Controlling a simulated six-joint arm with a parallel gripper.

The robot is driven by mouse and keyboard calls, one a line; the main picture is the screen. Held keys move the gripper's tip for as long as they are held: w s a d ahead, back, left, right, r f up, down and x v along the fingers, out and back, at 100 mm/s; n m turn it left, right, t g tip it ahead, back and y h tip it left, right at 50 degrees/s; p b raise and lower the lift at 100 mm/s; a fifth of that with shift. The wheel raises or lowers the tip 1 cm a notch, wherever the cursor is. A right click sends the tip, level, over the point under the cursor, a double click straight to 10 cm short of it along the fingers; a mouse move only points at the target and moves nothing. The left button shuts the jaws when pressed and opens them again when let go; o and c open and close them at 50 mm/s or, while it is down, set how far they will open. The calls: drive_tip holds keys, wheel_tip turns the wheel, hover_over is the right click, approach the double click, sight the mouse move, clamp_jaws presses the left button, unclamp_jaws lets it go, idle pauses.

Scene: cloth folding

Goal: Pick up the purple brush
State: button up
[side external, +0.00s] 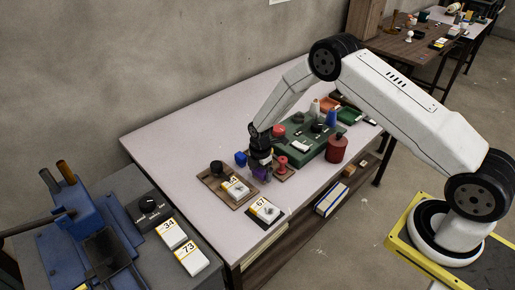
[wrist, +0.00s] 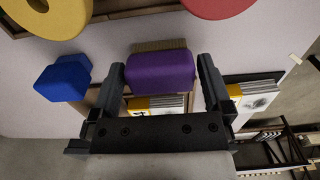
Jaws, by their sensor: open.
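The purple brush (wrist: 161,72) has a rounded purple body with tan bristles along its far edge in the wrist view. It also shows in the side external view (side external: 262,174), just below my gripper and partly covered by it. My gripper (wrist: 163,75) is open, with one finger on each side of the brush's body. The left finger is close to the brush's left end, and the right finger is close to its right end. I cannot tell whether either finger touches it. In the side external view my gripper (side external: 261,163) points down at the table.
A blue block (wrist: 63,78) lies left of the brush. A yellow ring (wrist: 48,14) and a red round thing (wrist: 219,6) are beyond it. White cards (side external: 265,209) lie nearby. A green tray (side external: 302,146) and a red canister (side external: 336,148) stand to the right.

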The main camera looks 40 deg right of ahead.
drive_tip(key=c, duration=1)
drive_tip(key=shift+r, duration=0.15)
drive_tip(key=shift+r, duration=0.75)
drive_tip(key=shift+s+a+r, duration=0.1)
drive_tip(key=shift+s+r, duration=1.75)
drive_tip(key=shift+s, duration=0.5)
drive_tip(key=shift+s+a+r, duration=0.1)
drive_tip(key=shift+s+r, duration=1.8)
drive_tip(key=shift+s, duration=0.4)
drive_tip(key=shift+s+a+r, duration=0.1)
drive_tip(key=shift+s+r, duration=1.75)
drive_tip(key=shift+s, duration=0.5)
